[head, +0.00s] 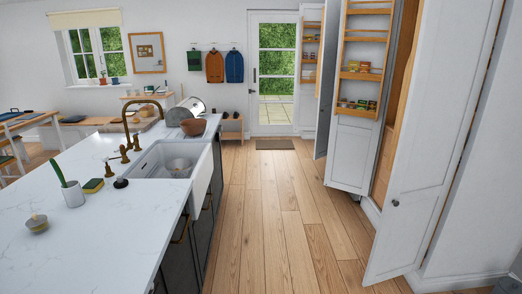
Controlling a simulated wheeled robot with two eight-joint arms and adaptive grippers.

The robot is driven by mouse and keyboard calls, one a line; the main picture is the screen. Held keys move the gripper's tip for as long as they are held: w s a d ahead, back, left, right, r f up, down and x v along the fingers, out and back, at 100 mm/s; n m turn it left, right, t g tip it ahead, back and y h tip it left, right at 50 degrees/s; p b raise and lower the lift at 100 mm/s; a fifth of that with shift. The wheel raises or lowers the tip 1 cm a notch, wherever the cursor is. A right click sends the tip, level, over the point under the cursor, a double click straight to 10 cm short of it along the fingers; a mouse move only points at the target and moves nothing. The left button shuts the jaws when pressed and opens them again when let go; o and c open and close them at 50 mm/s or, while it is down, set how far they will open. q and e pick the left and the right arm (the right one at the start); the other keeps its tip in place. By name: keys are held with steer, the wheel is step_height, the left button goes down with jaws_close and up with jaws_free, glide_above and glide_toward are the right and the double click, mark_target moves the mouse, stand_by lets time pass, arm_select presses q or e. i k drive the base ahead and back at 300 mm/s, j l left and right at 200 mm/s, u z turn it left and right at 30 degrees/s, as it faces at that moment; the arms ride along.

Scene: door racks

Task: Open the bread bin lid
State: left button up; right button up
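What looks like the bread bin (182,112) is a small silver, rounded box on the far end of the white island counter (95,215). It stands behind a brown bowl (193,127), which hides part of it. A round end face shows on its right side. It is too small to tell how its lid stands. Neither of my grippers is in view.
A white sink (170,162) with a brass tap (130,125) is set in the island. Wooden floor (265,215) runs clear along its right side. Open cupboard doors (440,140) stick out on the right. A glazed door (275,75) stands at the back.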

mark_target(195, 105)
steer(key=i, duration=1.55)
steer(key=i+l, duration=0.1)
steer(key=i, duration=1.45)
steer(key=i+u, duration=0.1)
steer(key=i, duration=1.45)
steer(key=i+l+u, duration=0.1)
steer(key=i+u, duration=0.15)
steer(key=i, duration=0.2)
steer(key=i+l+u, duration=0.3)
steer(key=i, duration=0.15)
steer(key=i+l+u, duration=0.25)
steer(key=i, duration=0.2)
